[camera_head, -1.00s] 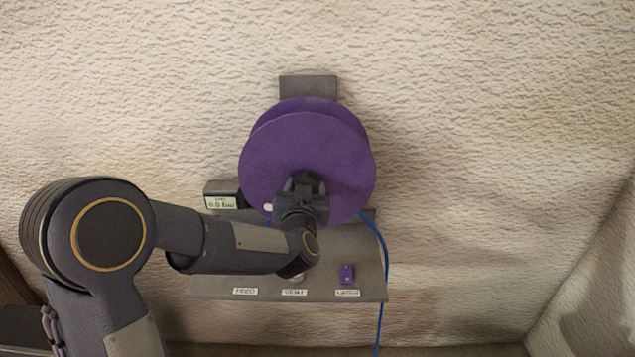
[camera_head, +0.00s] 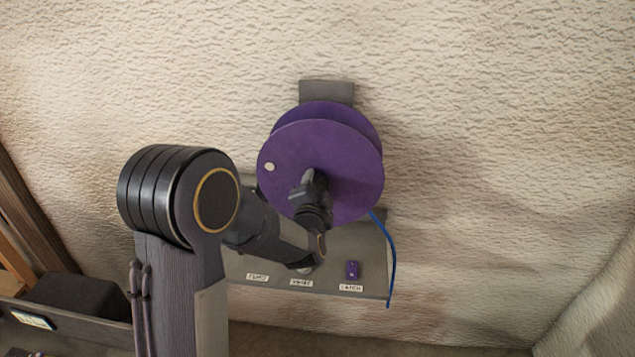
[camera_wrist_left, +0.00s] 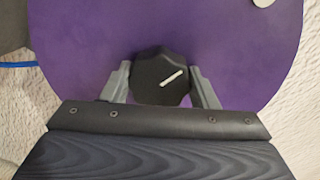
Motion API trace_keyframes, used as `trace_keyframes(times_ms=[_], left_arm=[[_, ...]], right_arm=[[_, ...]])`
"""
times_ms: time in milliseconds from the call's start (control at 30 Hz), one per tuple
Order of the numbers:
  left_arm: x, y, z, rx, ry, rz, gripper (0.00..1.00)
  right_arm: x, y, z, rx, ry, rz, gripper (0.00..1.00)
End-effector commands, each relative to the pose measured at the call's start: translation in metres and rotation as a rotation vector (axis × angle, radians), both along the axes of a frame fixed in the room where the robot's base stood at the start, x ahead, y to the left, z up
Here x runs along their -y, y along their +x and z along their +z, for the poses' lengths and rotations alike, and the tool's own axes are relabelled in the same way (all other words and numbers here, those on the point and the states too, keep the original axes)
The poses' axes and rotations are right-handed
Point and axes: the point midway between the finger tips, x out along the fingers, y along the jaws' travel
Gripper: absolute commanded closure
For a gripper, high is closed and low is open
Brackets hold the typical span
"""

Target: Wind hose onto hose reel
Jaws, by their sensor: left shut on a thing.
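The purple hose reel (camera_head: 335,145) is mounted on the wall, with a pale round spot on its front disc at left. My left gripper (camera_head: 312,180) is at the reel's front, below its middle. In the left wrist view my left gripper (camera_wrist_left: 162,85) is shut on a black knob (camera_wrist_left: 160,75) with a white line, one finger on each side. The blue hose (camera_head: 391,260) hangs from the reel's lower right; its lower end shows beside the panel. In the left wrist view a piece of the hose (camera_wrist_left: 18,64) shows at the left edge. My right gripper is not in view.
A grey panel (camera_head: 372,250) below the reel carries several labels and a small purple latch block (camera_head: 352,269). My left arm covers its left part. A dark box (camera_head: 80,295) stands at the lower left. The wall right of the reel is clear.

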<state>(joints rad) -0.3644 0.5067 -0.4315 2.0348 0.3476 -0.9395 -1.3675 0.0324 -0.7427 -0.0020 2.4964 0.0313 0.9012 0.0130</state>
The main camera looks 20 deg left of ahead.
Motion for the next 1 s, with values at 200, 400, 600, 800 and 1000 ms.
trace_keyframes(times_ms=[200, 400, 600, 800, 1000], left_arm=[[0.002, 0.0, 0.002, -0.06, 0.199, -0.005, 0.87], [0.002, 0.0, 0.002, -0.113, 0.382, -0.005, 0.87], [0.003, 0.0, 0.002, -0.164, 0.565, -0.004, 0.87], [0.003, 0.0, 0.002, -0.217, 0.749, -0.004, 0.87], [0.003, 0.0, 0.002, -0.265, 0.921, -0.004, 0.87]], right_arm=[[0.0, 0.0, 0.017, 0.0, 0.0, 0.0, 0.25], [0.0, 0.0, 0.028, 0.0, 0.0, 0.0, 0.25], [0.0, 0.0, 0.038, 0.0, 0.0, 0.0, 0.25], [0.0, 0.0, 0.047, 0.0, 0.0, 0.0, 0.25], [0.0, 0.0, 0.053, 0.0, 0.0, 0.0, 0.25]])
